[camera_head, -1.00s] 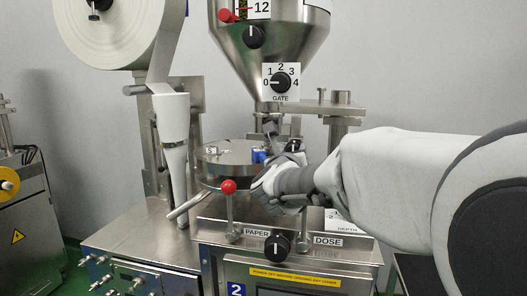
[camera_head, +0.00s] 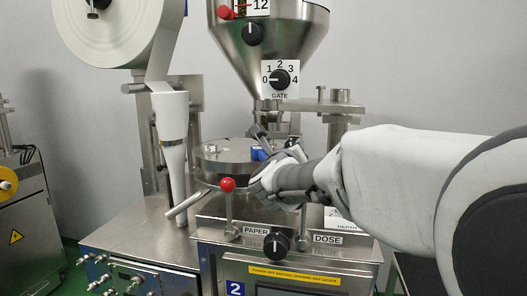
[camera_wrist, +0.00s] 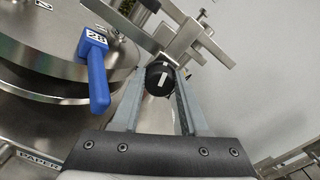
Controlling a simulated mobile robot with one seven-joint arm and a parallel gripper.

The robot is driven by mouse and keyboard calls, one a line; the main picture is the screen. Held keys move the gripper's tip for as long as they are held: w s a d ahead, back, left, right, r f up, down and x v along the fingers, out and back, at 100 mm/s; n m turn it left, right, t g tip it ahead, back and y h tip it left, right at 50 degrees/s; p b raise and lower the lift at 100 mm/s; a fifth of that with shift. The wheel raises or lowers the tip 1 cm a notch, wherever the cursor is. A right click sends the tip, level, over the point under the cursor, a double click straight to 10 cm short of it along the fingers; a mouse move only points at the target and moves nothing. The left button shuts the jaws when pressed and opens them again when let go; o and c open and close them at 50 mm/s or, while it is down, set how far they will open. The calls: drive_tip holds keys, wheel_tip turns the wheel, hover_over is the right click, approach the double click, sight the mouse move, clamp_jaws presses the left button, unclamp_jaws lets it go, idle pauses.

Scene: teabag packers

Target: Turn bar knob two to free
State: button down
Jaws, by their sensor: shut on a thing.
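A black round knob (camera_wrist: 160,77) with a white pointer line shows in the wrist view, close to a steel bar and bracket (camera_wrist: 180,45). My gripper (camera_wrist: 161,84) has one finger on each side of the knob and is shut on it. In the head view, my gripper (camera_head: 260,134) reaches in from the right, below the hopper and just above the round steel plate. The knob is hidden or too small to make out there. Its position marks do not show in either view.
A blue handle (camera_wrist: 96,75) tagged 28 is close left of my fingers, on the round steel plate (camera_head: 225,160). A red-balled lever (camera_head: 228,185), a PAPER/DOSE knob (camera_head: 276,243) and the hopper (camera_head: 280,50) with its GATE knob (camera_head: 280,79) surround my arm.

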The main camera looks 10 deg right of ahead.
drive_tip(key=shift+a+f+n+p, duration=0.1)
drive_tip(key=shift+n+p, duration=0.5)
drive_tip(key=shift+n, duration=3.05)
drive_tip(key=shift+f+n+p, duration=0.1)
drive_tip(key=shift+n+p, duration=0.5)
drive_tip(key=shift+n, duration=3.05)
drive_tip(key=c, duration=0.7)
unclamp_jaws()
drive_tip(key=v, duration=1.7)
drive_tip(key=shift+s+p, duration=0.2)
drive_tip(key=shift+p, duration=0.2)
